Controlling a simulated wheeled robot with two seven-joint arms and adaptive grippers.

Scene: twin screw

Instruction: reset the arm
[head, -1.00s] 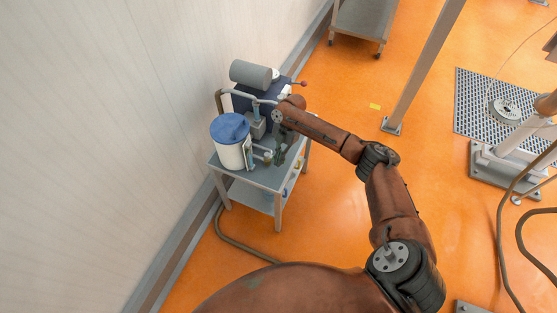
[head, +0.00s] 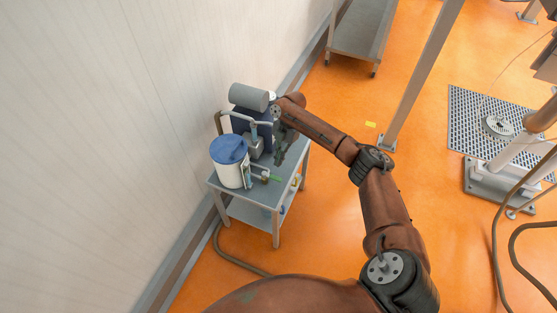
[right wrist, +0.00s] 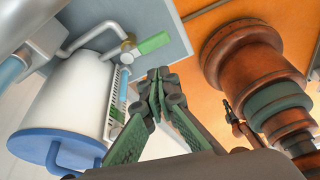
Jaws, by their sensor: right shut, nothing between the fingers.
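My right arm reaches from the bottom right of the head view to the small cart. My right gripper (head: 279,157) hangs over the cart top, beside the machine and right of the tank. In the right wrist view its green-grey fingers (right wrist: 157,85) are together with nothing between them. They are apart from the valve with the green handle (right wrist: 153,43), whose green handle (head: 275,178) also shows in the head view. My left gripper is not in view.
A white tank with a blue lid (head: 229,150) and a grey cylinder on a dark machine (head: 248,97) stand on the grey cart (head: 252,194), close to the wall. A post (head: 415,85) and a floor grating (head: 480,115) are to the right.

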